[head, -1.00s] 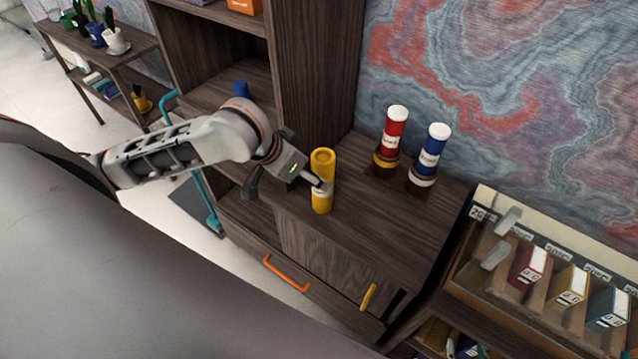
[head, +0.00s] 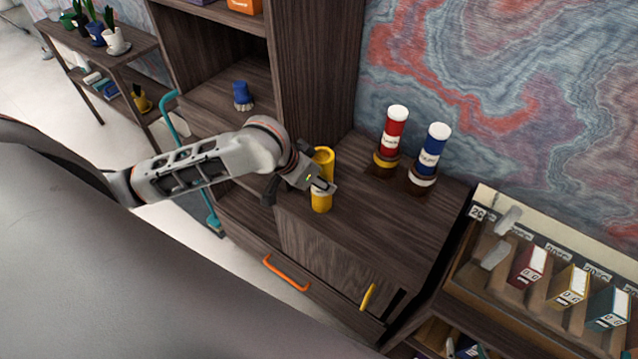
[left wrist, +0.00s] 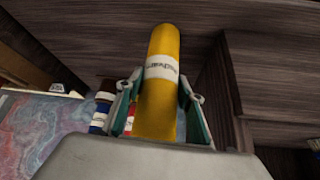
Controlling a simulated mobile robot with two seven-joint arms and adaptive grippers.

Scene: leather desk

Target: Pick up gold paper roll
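The gold paper roll (head: 322,161) stands upright on the dark wooden cabinet top, near its left edge. In the head view my left gripper (head: 323,187) is at the roll, with a finger across the front of its pale label band. In the left wrist view the gold roll (left wrist: 162,85) stands between the two fingers of my left gripper (left wrist: 160,105). Narrow gaps show between the finger pads and the roll, so it looks open around it. The roll's lower end is hidden by the gripper body in the wrist view. My right gripper is not in view.
A red roll (head: 393,130) and a blue roll (head: 432,152) stand in holders behind and right of the gold roll. A rack (head: 508,309) of small boxes is at the right. A blue brush (head: 242,96) sits on the shelf. The cabinet's front top is clear.

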